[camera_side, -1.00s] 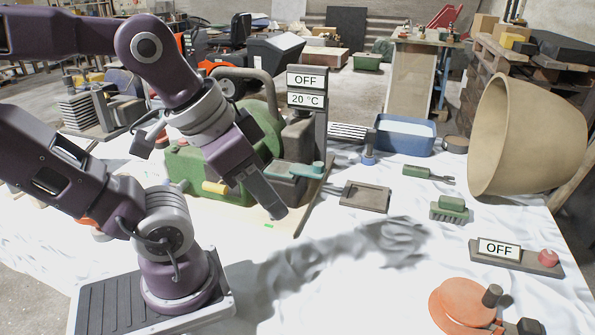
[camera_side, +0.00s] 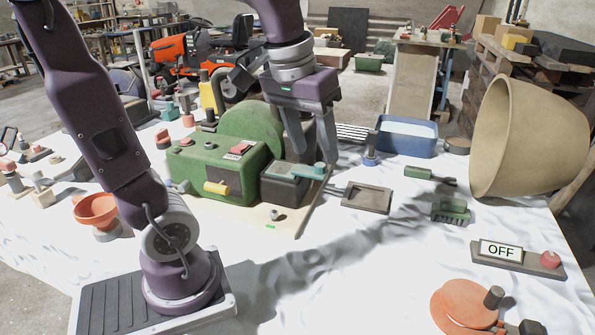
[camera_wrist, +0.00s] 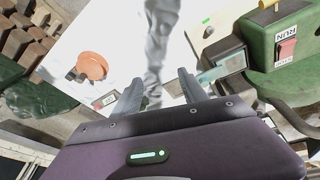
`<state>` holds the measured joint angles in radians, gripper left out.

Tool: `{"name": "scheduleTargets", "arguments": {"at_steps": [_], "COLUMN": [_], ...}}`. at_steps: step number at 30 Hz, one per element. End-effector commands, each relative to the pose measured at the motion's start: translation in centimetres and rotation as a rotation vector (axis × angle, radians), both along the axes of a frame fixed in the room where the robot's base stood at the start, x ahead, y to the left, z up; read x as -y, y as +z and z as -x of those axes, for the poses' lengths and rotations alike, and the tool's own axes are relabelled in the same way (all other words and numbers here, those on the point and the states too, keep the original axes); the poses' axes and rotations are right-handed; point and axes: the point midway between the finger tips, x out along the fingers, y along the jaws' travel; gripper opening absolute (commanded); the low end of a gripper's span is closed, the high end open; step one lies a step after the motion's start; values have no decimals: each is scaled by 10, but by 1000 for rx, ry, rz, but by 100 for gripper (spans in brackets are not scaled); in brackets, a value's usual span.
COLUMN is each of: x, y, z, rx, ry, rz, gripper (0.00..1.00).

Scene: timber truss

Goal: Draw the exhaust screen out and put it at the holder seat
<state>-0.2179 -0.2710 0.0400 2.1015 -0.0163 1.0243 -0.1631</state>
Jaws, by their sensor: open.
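The green machine (camera_side: 210,170) stands on a pale board, with a dark box (camera_side: 286,188) at its right end. A teal piece (camera_side: 304,170) lies across the top of that box; it looks like the exhaust screen's handle, but the screen itself is not clearly visible. My gripper (camera_side: 312,150) is open and empty, pointing down just above the teal piece, apart from it as far as I can tell. In the wrist view the teal piece (camera_wrist: 220,70) lies to the right of my fingertips (camera_wrist: 160,92). A dark shallow frame (camera_side: 367,198) on the table right of the box may be the holder seat.
A blue basin (camera_side: 405,137), green-handled tool (camera_side: 425,173), brush (camera_side: 450,212) and large tan bowl (camera_side: 528,138) stand to the right. An OFF switch box (camera_side: 517,256) and orange disc (camera_side: 465,307) are at the front right.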

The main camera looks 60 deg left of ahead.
Motion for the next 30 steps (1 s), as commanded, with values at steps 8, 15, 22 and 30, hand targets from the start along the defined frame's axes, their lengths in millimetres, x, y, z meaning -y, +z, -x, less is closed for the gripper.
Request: {"name": "scheduleTargets", "arguments": {"at_steps": [8,15,22,30], "x": [-139,-164,-161,-161], "y": [-54,-83,-124,-141], "z": [-95,-103,-107,-107], "rx": [-229,-265,-266,-261], "ry": [505,585,582,580], "rz": [116,132,132,130], "gripper": [50,50,50,50]}}
